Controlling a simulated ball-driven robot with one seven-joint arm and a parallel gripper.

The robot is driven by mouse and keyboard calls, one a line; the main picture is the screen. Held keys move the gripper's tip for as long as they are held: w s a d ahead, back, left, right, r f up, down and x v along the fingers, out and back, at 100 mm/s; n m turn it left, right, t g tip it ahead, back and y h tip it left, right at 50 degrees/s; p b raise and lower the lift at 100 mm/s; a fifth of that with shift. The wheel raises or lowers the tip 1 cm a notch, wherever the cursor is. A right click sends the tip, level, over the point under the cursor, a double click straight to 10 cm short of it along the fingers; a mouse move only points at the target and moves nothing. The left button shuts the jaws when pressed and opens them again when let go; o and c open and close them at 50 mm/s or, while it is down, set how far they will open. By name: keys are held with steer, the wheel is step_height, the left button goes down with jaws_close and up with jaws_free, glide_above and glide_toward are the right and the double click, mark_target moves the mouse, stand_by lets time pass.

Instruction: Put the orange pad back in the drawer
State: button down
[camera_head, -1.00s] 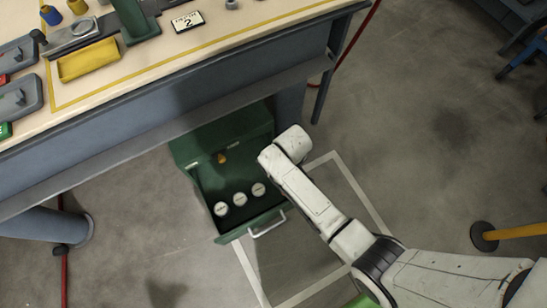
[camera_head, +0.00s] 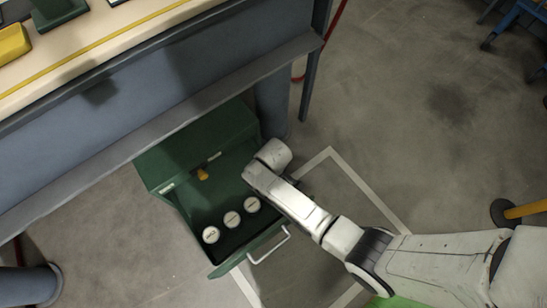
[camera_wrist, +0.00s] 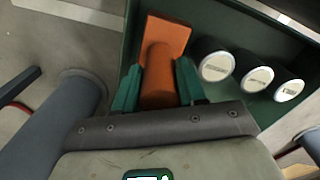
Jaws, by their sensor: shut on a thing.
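The orange pad (camera_wrist: 168,37), a flat square with a round orange grip, is in the wrist view. My gripper (camera_wrist: 158,86) has its green fingers shut on the round grip. The pad is over or in the drawer, beside the near end of the row of white-topped cylinders; I cannot tell whether it touches the floor. The open green drawer (camera_head: 238,262) is under the bench in the head view, and its wall (camera_wrist: 220,20) shows in the wrist view. In the head view my arm hides the pad and my fingers.
White-topped cylinders (camera_head: 232,219) stand in a row in the drawer. A small amber knob-like thing (camera_head: 203,174) is farther back. The bench (camera_head: 150,110) overhangs the drawer's rear. A pale handle (camera_head: 268,246) is on the drawer front.

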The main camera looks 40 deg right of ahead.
steer(key=shift+f+b, duration=1.15)
steer(key=shift+f, duration=1.05)
steer(key=shift+f, duration=0.1)
steer(key=c, duration=0.7)
jaws_free()
steer(key=shift+o, duration=0.2)
step_height(320, 180, up, 12)
steer(key=p, duration=0.6)
steer(key=shift+s+d, duration=0.1)
